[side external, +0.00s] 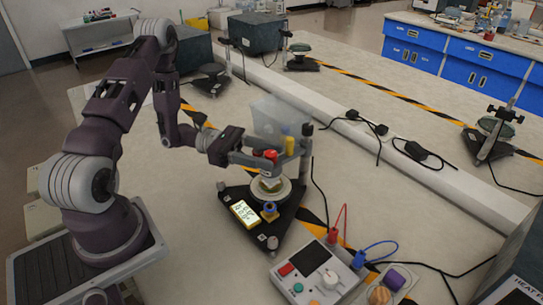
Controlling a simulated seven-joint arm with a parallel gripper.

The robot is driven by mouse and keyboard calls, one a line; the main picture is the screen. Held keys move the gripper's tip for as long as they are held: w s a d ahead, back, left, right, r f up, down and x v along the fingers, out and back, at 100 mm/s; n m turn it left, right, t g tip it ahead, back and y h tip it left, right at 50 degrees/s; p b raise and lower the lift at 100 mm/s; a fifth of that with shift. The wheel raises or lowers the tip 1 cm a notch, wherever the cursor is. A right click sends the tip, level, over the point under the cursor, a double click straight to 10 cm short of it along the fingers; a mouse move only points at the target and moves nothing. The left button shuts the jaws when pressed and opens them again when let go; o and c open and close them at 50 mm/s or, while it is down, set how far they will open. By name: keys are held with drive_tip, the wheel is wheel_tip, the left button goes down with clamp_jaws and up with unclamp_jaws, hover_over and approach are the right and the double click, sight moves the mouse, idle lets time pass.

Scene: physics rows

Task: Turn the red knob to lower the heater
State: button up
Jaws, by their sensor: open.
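The red knob (271,154) is a small red piece high on a black stand, beside its upright post. My gripper (272,164) is open at the knob, with its fingers close around or beside it; I cannot tell whether they touch it. The heater cannot be identified for sure. Below the gripper, a round pale plate (286,190) with a small greenish block (270,184) on it sits over the stand's triangular black base (245,205). A yellow piece (287,143) shows next to the post.
A lit display (243,213) and a blue-and-yellow knob (269,211) sit on the base. A translucent box (276,117) stands behind. A control box (318,274) with red and blue cables is in front. Bench left of the stand is clear.

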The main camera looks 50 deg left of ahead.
drive_tip(key=shift+w+d, duration=0.35)
drive_tip(key=shift+d, duration=0.3)
clamp_jaws()
drive_tip(key=shift+m+g+h, duration=0.3)
drive_tip(key=shift+m+g, duration=0.1)
drive_tip(key=shift+g, duration=0.1)
drive_tip(key=m+g+h, duration=0.1)
drive_tip(key=m+g, duration=0.1)
drive_tip(key=g, duration=0.2)
drive_tip(key=m+g+h, duration=0.1)
drive_tip(key=m+g, duration=0.2)
drive_tip(key=g, duration=0.1)
drive_tip(key=shift+m+g, duration=0.3)
drive_tip(key=m+g+y, duration=0.1)
drive_tip(key=m+g, duration=0.2)
drive_tip(key=g, duration=0.1)
drive_tip(key=m+g+y, duration=0.1)
drive_tip(key=m+g, duration=0.2)
drive_tip(key=g, duration=0.1)
drive_tip(key=shift+s+g+y, duration=0.1)
drive_tip(key=shift+g+y, duration=0.2)
drive_tip(key=shift+g, duration=0.1)
